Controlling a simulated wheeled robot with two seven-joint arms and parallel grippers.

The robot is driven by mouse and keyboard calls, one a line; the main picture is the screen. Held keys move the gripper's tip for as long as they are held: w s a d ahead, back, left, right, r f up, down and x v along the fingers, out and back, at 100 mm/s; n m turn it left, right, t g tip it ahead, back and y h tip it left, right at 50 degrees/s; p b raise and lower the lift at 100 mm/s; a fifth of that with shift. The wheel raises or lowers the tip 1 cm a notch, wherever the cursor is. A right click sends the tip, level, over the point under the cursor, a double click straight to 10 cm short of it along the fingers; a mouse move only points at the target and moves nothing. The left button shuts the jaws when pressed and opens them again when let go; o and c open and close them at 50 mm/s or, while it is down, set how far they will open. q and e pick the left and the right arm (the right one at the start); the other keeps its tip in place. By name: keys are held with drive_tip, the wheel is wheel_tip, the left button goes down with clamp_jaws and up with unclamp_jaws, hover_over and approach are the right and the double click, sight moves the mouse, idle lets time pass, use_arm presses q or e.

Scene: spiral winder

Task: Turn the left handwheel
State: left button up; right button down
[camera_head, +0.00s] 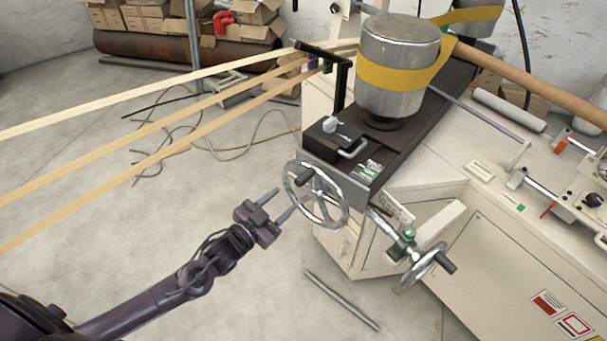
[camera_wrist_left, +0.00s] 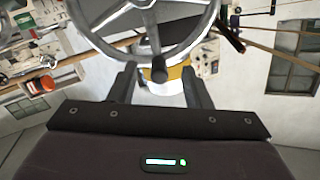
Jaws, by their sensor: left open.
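The left handwheel (camera_head: 333,216) is a silver spoked wheel with a dark handle knob, on the front end of the machine's dark bed. My left gripper (camera_head: 281,204) is open just to the left of its rim, with nothing between the fingers. In the left wrist view the handwheel (camera_wrist_left: 118,45) fills the upper middle. Its dark handle (camera_wrist_left: 157,62) points toward the camera and appears between the two open fingertips (camera_wrist_left: 161,85) in the picture. I cannot tell that anything touches. My right gripper is not in view.
A second handwheel (camera_head: 425,264) with a dark knob sits lower right on the machine. A metal bar (camera_head: 341,300) lies on the floor below. Tan strips (camera_head: 150,125) stretch across the left side. A silver cylinder (camera_head: 397,62) with a yellow band stands above the bed.

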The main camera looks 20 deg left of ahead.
sight(297, 184)
use_arm(q)
drive_tip(key=r, duration=0.1)
drive_tip(key=w+r, duration=0.1)
drive_tip(key=shift+d+r+h, duration=0.3)
drive_tip(key=shift+d+h, duration=0.05)
drive_tip(key=shift+h, duration=0.05)
drive_tip(key=p+x, duration=0.1)
drive_tip(key=x, duration=0.5)
drive_tip(key=shift+d+r+p, duration=0.15)
drive_tip(key=shift+p, duration=0.15)
drive_tip(key=shift+w+d, duration=0.1)
drive_tip(key=shift+w, duration=0.35)
drive_tip(key=shift+d, duration=0.1)
drive_tip(key=shift+c, duration=1)
drive_tip(key=c, duration=0.5)
clamp_jaws()
